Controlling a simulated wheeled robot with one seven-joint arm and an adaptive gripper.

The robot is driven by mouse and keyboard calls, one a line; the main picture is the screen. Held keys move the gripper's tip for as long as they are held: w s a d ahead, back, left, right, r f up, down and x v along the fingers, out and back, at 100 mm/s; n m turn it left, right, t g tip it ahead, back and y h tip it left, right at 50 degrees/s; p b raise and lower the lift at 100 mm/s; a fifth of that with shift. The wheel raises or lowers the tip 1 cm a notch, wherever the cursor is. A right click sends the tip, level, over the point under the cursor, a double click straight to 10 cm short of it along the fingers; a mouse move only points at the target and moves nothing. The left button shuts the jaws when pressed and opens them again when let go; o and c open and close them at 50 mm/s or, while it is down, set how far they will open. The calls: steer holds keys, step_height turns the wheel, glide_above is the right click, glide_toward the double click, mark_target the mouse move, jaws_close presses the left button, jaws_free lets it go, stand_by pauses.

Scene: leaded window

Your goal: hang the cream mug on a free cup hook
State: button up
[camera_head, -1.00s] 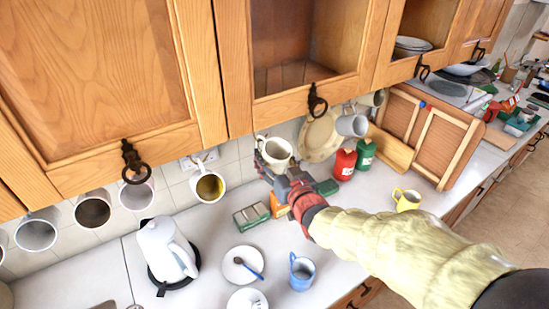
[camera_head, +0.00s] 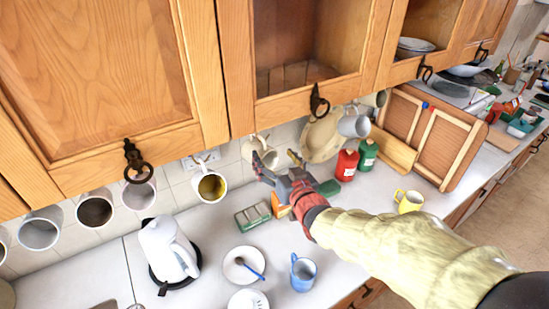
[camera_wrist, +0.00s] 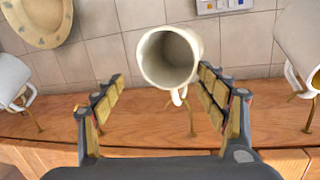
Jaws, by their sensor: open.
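The cream mug (camera_head: 257,150) is under the cupboard, beyond my gripper. In the wrist view the mug (camera_wrist: 168,58) has its mouth toward the camera, and its handle is at a brass cup hook (camera_wrist: 191,122). The handle appears to hang on this hook, though the exact contact is small. My gripper (camera_head: 277,161) is open. In the wrist view its padded fingers (camera_wrist: 163,78) are spread on either side of the mug's near end and handle, with no clear grip on it.
A white mug (camera_wrist: 12,80) and another mug (camera_wrist: 300,45) hang on either side in the wrist view. A plate (camera_head: 322,138) stands behind. A blue mug (camera_head: 302,272) and kettle (camera_head: 167,250) stand on the counter below.

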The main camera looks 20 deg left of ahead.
steer(key=shift+f, duration=0.1)
steer(key=v, duration=1.2)
steer(key=s+d+f+g+h, duration=0.4)
steer(key=d+f+h, duration=0.2)
steer(key=d+f, duration=0.45)
steer(key=s+d+m+g+h+b, duration=0.1)
steer(key=s+d+m+h+b, duration=0.1)
steer(key=s+d, duration=0.6)
steer(key=s+d+m+g+h+b, duration=0.2)
steer(key=s+d+m+b, duration=0.2)
steer(key=d, duration=0.8)
steer(key=s+b, duration=0.2)
steer(key=s, duration=0.2)
steer(key=shift+d+r+m+h, duration=0.4)
